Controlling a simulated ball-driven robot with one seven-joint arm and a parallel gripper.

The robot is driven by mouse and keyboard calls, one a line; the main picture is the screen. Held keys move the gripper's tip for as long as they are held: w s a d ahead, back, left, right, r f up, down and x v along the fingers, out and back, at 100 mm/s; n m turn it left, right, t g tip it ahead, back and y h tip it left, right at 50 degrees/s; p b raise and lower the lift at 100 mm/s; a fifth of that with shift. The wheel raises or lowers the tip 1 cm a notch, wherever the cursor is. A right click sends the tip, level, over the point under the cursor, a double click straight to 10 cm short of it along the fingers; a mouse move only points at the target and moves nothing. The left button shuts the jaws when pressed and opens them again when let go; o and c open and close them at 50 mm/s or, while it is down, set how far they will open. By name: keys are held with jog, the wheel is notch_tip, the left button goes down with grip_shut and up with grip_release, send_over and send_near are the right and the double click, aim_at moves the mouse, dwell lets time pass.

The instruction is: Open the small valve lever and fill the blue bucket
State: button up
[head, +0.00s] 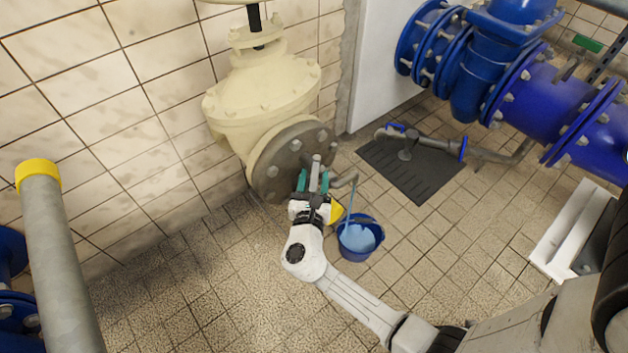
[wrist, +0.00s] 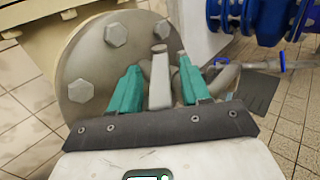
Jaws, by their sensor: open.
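The small valve lever (head: 315,173) is a grey handle in front of the grey flange of a cream valve. It also shows in the wrist view (wrist: 160,80), standing between my green fingers. My gripper (head: 313,180) is open around the lever, with a finger on each side. In the wrist view the fingertips (wrist: 160,75) flank it, with a gap visible at least on the left. A bent grey spout (head: 345,181) sticks out to the right. A stream of water falls from it into the blue bucket (head: 374,228), which stands upright on the floor and has light blue water inside.
The large cream valve (head: 262,90) and its flange (head: 272,160) stand close behind my gripper. A dark mat (head: 425,180) with a small pipe fitting lies to the right. Big blue pipes (head: 545,90) fill the upper right.

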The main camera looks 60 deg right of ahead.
jog(key=shift+d, duration=0.1)
jog(key=shift+c, duration=0.2)
grip_shut()
dwell(0.5)
